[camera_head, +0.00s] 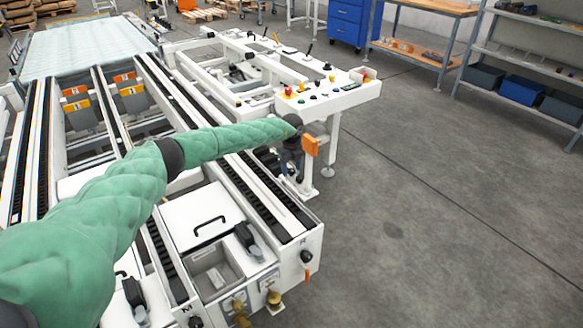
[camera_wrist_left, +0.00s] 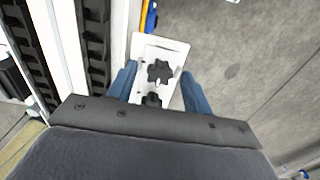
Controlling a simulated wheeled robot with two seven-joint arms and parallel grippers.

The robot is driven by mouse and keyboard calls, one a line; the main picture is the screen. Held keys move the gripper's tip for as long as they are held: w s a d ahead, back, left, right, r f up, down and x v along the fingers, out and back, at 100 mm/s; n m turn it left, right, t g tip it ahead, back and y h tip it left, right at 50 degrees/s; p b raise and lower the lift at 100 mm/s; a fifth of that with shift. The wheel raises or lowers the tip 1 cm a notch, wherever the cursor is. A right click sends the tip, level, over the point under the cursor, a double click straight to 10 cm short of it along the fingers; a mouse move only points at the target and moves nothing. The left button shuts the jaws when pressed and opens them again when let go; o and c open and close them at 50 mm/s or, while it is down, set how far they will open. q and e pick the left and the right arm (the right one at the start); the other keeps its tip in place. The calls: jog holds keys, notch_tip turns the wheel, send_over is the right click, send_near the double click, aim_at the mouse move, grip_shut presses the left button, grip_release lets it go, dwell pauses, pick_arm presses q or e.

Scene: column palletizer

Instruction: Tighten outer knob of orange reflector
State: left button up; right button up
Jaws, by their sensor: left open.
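The orange reflector (camera_head: 310,146) sits at the side of the white machine, below the control panel, right beside my left gripper (camera_head: 295,165). In the left wrist view a white bracket (camera_wrist_left: 171,52) carries two black lobed knobs. The farther knob (camera_wrist_left: 159,72) lies between the blue fingertips of my left gripper (camera_wrist_left: 158,74), with a gap on each side. The nearer knob (camera_wrist_left: 152,100) is partly hidden by the gripper body. My left gripper is open and empty. The reflector's orange face does not show in the wrist view. My right gripper is not in view.
The control panel (camera_head: 333,90) with coloured buttons overhangs just behind the gripper. A white conveyor rail (camera_head: 262,195) runs along the left of it. A second orange piece (camera_head: 307,275) is on the rail's near end. The grey floor (camera_head: 430,200) to the right is clear.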

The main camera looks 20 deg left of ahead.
pick_arm(q)
jog(key=c, duration=1)
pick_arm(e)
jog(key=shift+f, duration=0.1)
pick_arm(q)
jog(key=shift+m+b, duration=0.3)
jog(key=shift+m, duration=0.4)
jog(key=m+b, duration=0.2)
jog(key=m, duration=0.5)
jog(key=shift+b, duration=0.3)
jog(key=m+b, duration=0.2)
jog(key=m, duration=0.2)
jog(key=shift+m, duration=0.3)
jog(key=shift+m+b, duration=0.75)
jog(key=shift+m, duration=1.45)
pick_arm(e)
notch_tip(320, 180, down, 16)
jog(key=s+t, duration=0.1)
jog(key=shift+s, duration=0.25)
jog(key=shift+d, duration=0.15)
